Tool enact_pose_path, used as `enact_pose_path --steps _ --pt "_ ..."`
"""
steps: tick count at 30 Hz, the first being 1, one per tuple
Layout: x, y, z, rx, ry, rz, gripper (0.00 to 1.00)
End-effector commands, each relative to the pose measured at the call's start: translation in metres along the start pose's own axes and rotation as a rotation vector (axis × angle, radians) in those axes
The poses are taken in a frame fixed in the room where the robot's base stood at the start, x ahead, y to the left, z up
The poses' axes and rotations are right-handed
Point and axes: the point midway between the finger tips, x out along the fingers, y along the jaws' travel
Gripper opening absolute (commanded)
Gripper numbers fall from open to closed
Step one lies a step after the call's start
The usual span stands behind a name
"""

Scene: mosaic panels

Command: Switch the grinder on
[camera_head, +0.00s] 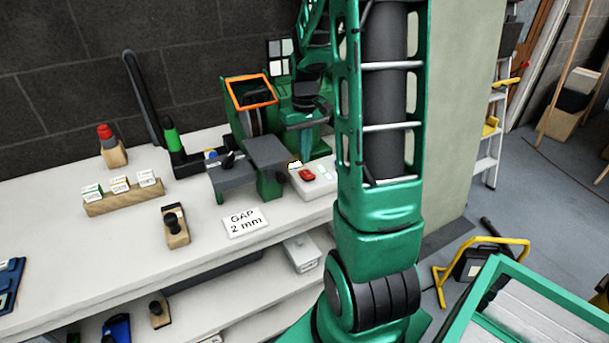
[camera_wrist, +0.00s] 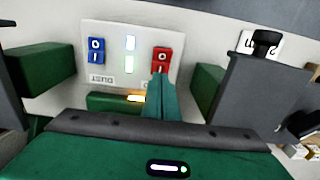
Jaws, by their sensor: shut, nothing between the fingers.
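The grinder (camera_head: 262,152) stands on the bench against the wall, green with grey rests and an orange-framed shield. Its white switch panel (camera_head: 325,186) is at its right front and also shows in the wrist view (camera_wrist: 112,36). The panel carries a red rocker switch (camera_wrist: 162,60) marked 0 and 1, also seen in the head view (camera_head: 306,174), and a blue rocker switch (camera_wrist: 96,50) labelled DUST. My gripper (camera_wrist: 160,78) is shut and empty, its fingertips at the red switch's lower edge in the wrist view. Contact cannot be told. The fingers hide part of the label below it.
A small orange-white light (camera_wrist: 137,98) glows near the panel. A "GAP 2 mm" card (camera_head: 244,222) lies in front of the grinder. A wooden block with a black knob (camera_head: 175,226) and a card rack (camera_head: 124,193) stand left. A black hose rises behind the grinder's left side.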

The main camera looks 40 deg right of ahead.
Motion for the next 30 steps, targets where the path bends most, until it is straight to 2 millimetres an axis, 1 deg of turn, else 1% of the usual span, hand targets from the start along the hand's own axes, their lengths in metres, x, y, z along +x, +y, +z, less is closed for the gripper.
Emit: enact_pose_path --steps 6,16,21,30 --pt "-0.016 0.0 0.0 0.0 0.002 0.001 0.0" --pt "-0.037 0.0 0.0 0.0 0.001 0.0 0.0" --pt "-0.041 0.0 0.0 0.0 0.001 0.0 0.0" --pt "-0.041 0.0 0.0 0.0 0.0 0.0 0.0"
